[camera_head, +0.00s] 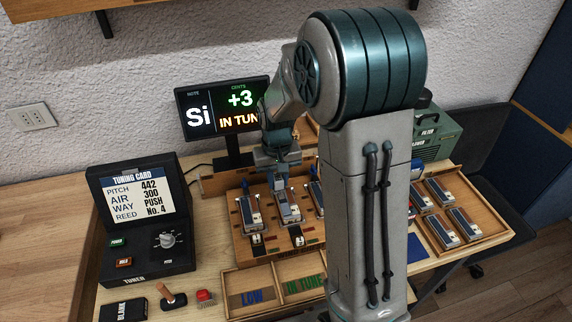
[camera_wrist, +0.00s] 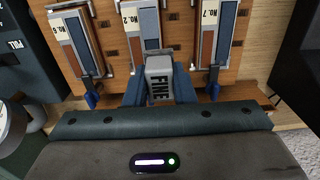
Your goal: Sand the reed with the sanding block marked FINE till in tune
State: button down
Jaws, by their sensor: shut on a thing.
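My gripper (camera_wrist: 150,90) is shut on the grey sanding block marked FINE (camera_wrist: 159,78). The block is at the near end of the middle reed plate, labelled No. 2 (camera_wrist: 142,20), in the wrist view. I cannot tell whether it touches the reed. In the head view my gripper (camera_head: 284,185) is low over the wooden reed bench (camera_head: 262,248). The tuner display (camera_head: 222,106) reads Si, +3 cents and an orange "IN TUN", its end hidden by my arm.
A tuning card (camera_head: 138,195) on the tuner lists pitch 442, air 300, push, reed No. 4. Trays marked LOW (camera_head: 252,298) and IN TUNE (camera_head: 303,284) lie in front. A tray of several reeds (camera_head: 492,229) and a green blower (camera_head: 437,130) stand right.

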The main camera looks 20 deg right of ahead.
jog(key=shift+r+p, duration=0.9)
jog(key=shift+r, duration=0.65)
jog(key=shift+f, duration=0.1)
dwell(0.8)
